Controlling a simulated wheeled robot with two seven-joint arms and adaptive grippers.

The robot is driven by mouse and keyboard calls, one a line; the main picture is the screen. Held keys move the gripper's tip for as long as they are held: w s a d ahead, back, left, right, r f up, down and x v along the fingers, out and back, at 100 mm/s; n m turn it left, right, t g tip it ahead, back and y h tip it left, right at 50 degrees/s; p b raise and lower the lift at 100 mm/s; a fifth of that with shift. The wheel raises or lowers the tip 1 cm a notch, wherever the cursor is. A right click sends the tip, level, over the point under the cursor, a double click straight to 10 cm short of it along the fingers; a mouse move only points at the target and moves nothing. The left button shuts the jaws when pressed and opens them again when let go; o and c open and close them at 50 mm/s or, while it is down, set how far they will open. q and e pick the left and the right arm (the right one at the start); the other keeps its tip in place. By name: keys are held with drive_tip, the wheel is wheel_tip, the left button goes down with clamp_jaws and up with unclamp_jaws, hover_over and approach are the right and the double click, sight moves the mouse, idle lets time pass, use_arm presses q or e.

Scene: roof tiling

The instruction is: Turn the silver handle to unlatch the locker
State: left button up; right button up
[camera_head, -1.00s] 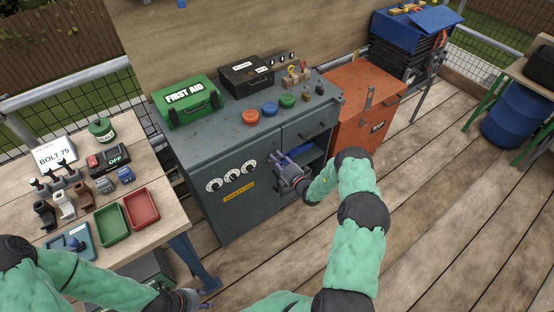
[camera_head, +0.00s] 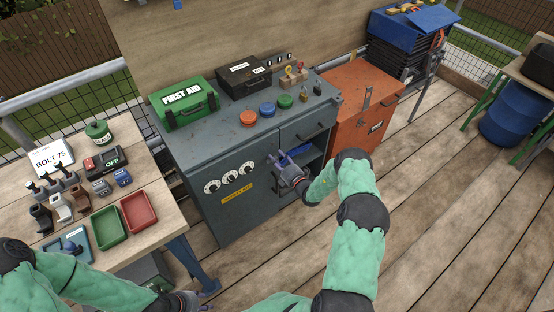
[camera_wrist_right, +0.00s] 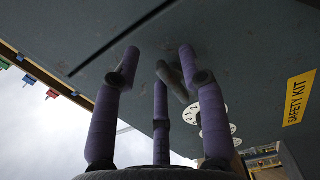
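The grey-blue locker (camera_head: 229,215) has a row of white dials (camera_head: 229,177) and a yellow SAFETY KIT label (camera_head: 237,194) on its front. My right gripper (camera_head: 278,160) is at the front of this locker, right of the dials. In the right wrist view its purple fingers (camera_wrist_right: 158,62) are spread apart, close to the grey door. A dull grey bar, apparently the silver handle (camera_wrist_right: 171,80), shows between the middle and right fingers; I cannot tell whether they touch it. My left gripper (camera_head: 187,302) is low at the bottom edge, mostly cut off.
An open shelf (camera_head: 309,154) and a drawer (camera_head: 308,127) are right of the door. An orange cabinet (camera_head: 352,123) stands further right. The workbench (camera_head: 161,204) at left holds trays and tools. The deck (camera_head: 448,190) at right is clear.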

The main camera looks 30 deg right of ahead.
drive_tip(key=shift+a, duration=0.3)
drive_tip(key=s, duration=1.2)
drive_tip(key=shift+d, duration=0.45)
